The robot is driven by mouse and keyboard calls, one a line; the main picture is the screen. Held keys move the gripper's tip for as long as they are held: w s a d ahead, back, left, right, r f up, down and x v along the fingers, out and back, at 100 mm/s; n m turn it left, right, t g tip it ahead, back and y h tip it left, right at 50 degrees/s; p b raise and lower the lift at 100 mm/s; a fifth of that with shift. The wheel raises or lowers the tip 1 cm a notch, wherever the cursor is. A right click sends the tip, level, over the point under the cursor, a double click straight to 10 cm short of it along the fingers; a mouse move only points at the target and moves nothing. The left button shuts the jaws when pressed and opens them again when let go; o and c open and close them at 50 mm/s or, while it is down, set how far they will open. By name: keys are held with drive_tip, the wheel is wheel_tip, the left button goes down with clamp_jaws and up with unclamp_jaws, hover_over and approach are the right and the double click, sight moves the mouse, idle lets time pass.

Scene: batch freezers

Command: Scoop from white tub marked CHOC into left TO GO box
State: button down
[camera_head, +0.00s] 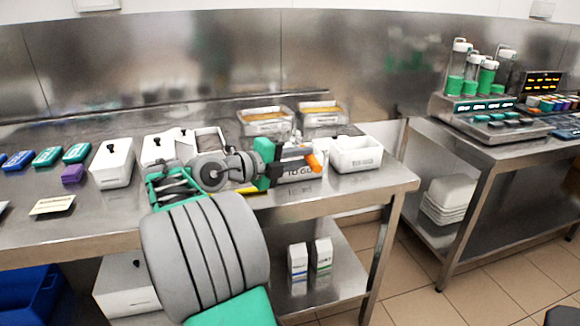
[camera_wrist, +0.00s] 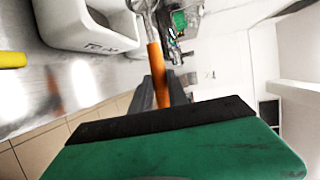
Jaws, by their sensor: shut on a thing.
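My gripper (camera_head: 296,158) is shut on the orange handle of a metal scoop, held above the right part of the near bench. In the wrist view the orange handle (camera_wrist: 155,70) sits between the jaws, and the metal end runs out of the top of the picture; whether it carries anything is hidden. A TO GO box (camera_head: 300,173) is mostly hidden behind my gripper. Another white TO GO box (camera_head: 357,156) stands to its right. White tubs (camera_head: 112,166) stand to the left; an open one (camera_head: 222,135) is partly behind my arm. No CHOC label is readable.
Two metal trays with orange-brown contents (camera_head: 265,122) stand at the back of the bench. Green and blue packs (camera_head: 47,157) and a purple block (camera_head: 73,174) lie at left. A second bench (camera_head: 500,151) stands at right across a floor gap.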

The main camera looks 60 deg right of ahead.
drive_tip(key=r+t+y+p, duration=0.1)
drive_tip(key=y+p, duration=0.1)
drive_tip(key=p, duration=0.3)
drive_tip(key=r+m+t+y+p, duration=0.1)
drive_tip(key=t+y+p, duration=0.1)
drive_tip(key=p, duration=0.4)
drive_tip(key=s+d+r+t+y+p, duration=0.1)
drive_tip(key=y+p, duration=0.1)
drive_tip(key=p, duration=0.4)
drive_tip(key=shift+m+t+y, duration=0.3)
drive_tip(key=shift+y, duration=0.1)
drive_tip(key=shift+s+d+r+t+y+p, duration=0.2)
drive_tip(key=shift+t+y+p, duration=0.3)
drive_tip(key=shift+p, duration=0.7)
drive_tip(key=shift+s+d+f+m+t+y+b, duration=0.15)
drive_tip(key=shift+d+f+m+t+y+b, duration=0.15)
drive_tip(key=shift+f+y+b, duration=0.35)
drive_tip(key=shift+s+r+t+y+b, duration=0.1)
drive_tip(key=shift+s+t+y+b, duration=0.05)
drive_tip(key=shift+t+y+b, duration=0.3)
drive_tip(key=shift+s+d+r+y, duration=0.1)
drive_tip(key=shift+d+r+y, duration=0.1)
drive_tip(key=shift+y, duration=0.1)
drive_tip(key=shift+d+r+t+y+p, duration=0.1)
drive_tip(key=shift+r+t+y+p, duration=0.35)
drive_tip(key=shift+p, duration=0.45)
drive_tip(key=t+p, duration=0.1)
drive_tip(key=p, duration=0.2)
drive_tip(key=shift+r+y+p, duration=0.1)
drive_tip(key=shift+y+p, duration=0.25)
